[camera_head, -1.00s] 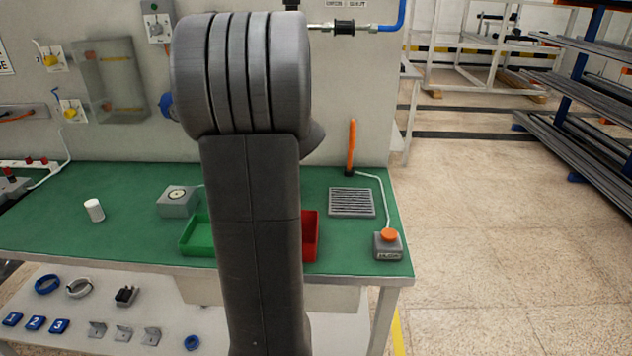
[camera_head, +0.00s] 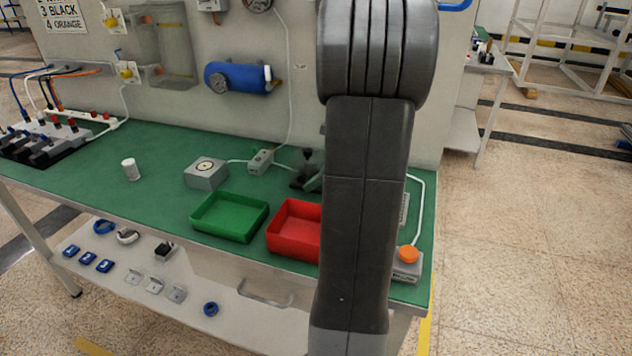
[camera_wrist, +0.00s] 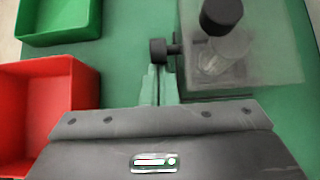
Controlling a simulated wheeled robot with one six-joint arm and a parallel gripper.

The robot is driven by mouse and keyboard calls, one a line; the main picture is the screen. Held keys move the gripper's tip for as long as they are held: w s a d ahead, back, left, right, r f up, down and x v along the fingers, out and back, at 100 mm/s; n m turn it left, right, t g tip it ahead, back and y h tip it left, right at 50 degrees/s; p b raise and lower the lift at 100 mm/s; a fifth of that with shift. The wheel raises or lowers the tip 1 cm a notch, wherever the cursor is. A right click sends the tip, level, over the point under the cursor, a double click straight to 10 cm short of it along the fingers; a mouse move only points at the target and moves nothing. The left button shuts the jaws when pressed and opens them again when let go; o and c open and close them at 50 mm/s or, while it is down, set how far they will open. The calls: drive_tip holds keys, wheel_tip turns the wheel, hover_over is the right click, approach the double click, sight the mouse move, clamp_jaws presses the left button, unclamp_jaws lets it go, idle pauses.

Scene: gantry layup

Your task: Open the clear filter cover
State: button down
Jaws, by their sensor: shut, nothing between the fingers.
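In the wrist view a clear, box-like filter cover (camera_wrist: 268,72) is at the right, with a dark-topped clear bowl (camera_wrist: 222,45) seen through it. A black knob (camera_wrist: 158,51) sticks out from the cover's left side on a short stem. My gripper (camera_wrist: 160,72) is shut and empty. Its fingertips are just below the knob in the picture; I cannot tell whether they touch it. In the head view my arm stands in front of the bench's right part, and I cannot make out this cover there.
A green tray (camera_head: 204,226) and a red tray (camera_head: 292,247) stand on the green bench (camera_head: 100,165). A grey dial box (camera_head: 206,173), a white cylinder (camera_head: 131,169) and an orange-button box (camera_head: 407,262) are also on it. A blue tank (camera_head: 237,77) is on the wall panel.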

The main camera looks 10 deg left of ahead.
drive_tip(key=shift+r, duration=0.1)
drive_tip(key=shift+w+r+g+p, duration=0.1)
drive_tip(key=shift+r+g+p, duration=0.2)
drive_tip(key=shift+p, duration=0.55)
